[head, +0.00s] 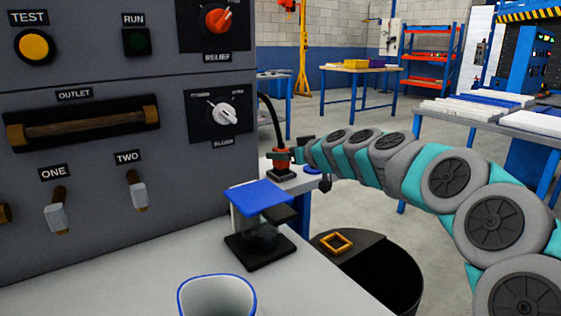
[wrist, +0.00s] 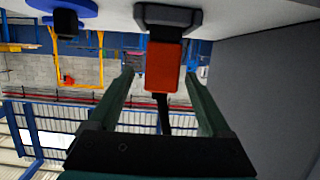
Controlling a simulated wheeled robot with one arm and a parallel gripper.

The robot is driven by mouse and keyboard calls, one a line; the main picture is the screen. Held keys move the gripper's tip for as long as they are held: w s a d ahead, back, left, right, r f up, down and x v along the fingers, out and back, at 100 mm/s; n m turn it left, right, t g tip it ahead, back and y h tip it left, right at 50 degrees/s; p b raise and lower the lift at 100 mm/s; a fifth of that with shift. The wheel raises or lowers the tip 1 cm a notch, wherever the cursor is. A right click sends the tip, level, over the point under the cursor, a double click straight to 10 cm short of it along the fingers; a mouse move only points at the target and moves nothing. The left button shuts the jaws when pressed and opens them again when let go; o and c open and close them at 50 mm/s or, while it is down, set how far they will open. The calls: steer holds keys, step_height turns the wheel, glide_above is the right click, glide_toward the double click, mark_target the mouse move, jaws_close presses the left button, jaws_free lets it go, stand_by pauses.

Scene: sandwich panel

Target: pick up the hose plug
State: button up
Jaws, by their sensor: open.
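The hose plug (head: 282,158) is orange-red with a black hose rising from its top. It stands upright in a dark base (head: 281,174) on a light surface beside the grey panel. In the wrist view, which looks upside down, the plug (wrist: 163,68) is near the top centre, with its dark base (wrist: 168,17) above it. My gripper (wrist: 159,74) is open, with one finger on each side of the plug and visible gaps between. In the head view my gripper (head: 288,157) is at the plug, and its fingers partly cover it.
The grey panel (head: 90,110) with knobs and levers fills the left. A blue-topped stand (head: 260,194) on a black base is in front of the plug. A white cup with blue rim (head: 217,296) is nearest. A dark round bin (head: 395,275) stands right of the counter.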

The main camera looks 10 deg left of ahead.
steer(key=x, duration=0.3)
steer(key=shift+a+r+p, duration=0.2)
steer(key=shift+p, duration=0.2)
steer(key=shift+w+a+f, duration=0.3)
steer(key=shift+w+a, duration=0.2)
steer(key=shift+c, duration=0.4)
jaws_close()
